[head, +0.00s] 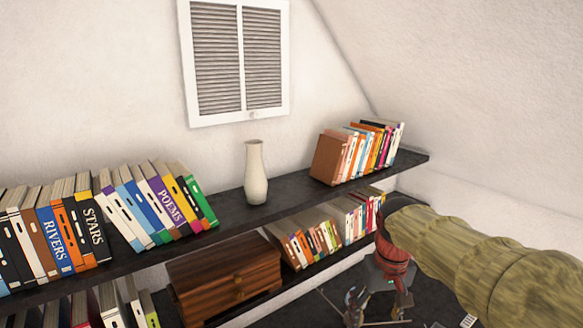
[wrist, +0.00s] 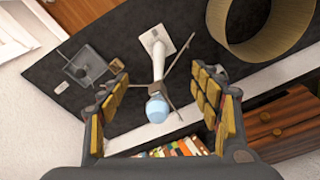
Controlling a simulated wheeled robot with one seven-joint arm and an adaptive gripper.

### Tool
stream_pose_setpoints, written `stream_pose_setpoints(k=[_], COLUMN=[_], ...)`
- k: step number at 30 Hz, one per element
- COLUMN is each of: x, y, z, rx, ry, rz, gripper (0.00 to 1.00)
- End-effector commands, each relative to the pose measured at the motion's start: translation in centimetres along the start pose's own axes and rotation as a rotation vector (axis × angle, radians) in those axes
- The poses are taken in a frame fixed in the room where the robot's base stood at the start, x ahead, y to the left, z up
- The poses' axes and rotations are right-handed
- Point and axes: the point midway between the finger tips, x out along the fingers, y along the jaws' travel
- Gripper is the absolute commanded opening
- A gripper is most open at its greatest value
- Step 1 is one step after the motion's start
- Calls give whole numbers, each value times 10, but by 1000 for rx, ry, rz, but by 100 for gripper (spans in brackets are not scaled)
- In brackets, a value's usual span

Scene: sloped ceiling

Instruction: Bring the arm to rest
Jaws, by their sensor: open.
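My arm, in a ribbed olive sleeve with a red section near its end, comes in from the right of the head view. My gripper (wrist: 161,85) shows in the wrist view with its two yellow-padded fingers spread wide apart. Nothing is gripped between them. A pale lamp-like object with a light blue round end (wrist: 157,110) appears in the gap, beyond the fingers. In the head view the hand is small and dark at the bottom right, and its fingers are hard to make out.
A dark upper shelf (head: 297,205) carries books (head: 160,205) and a cream vase (head: 256,175). Below are a brown wooden drawer box (head: 215,275) and more books (head: 318,240). The wrist view shows a round tan container (wrist: 235,45) and a small dark stand (wrist: 88,68).

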Motion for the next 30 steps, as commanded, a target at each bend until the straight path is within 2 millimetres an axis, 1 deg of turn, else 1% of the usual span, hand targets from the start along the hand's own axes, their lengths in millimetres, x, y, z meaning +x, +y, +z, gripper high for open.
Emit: stream_pose_setpoints(k=[2, 3, 6, 11, 14, 23, 26, 30], x=[0, 3, 15, 24, 33, 68, 86, 119], y=[0, 0, 0, -2, -3, -8, -10, -13], z=[-1, -3, 6, 24, 39, 92, 114, 149], rx=[5, 14, 25, 37, 44, 66, 72, 81], ry=[3, 16, 5, 9, 21, 78, 108, 159], rz=[0, 1, 0, 1, 2, 5, 6, 8], gripper=[64, 64, 64, 64, 64, 64, 64, 64])
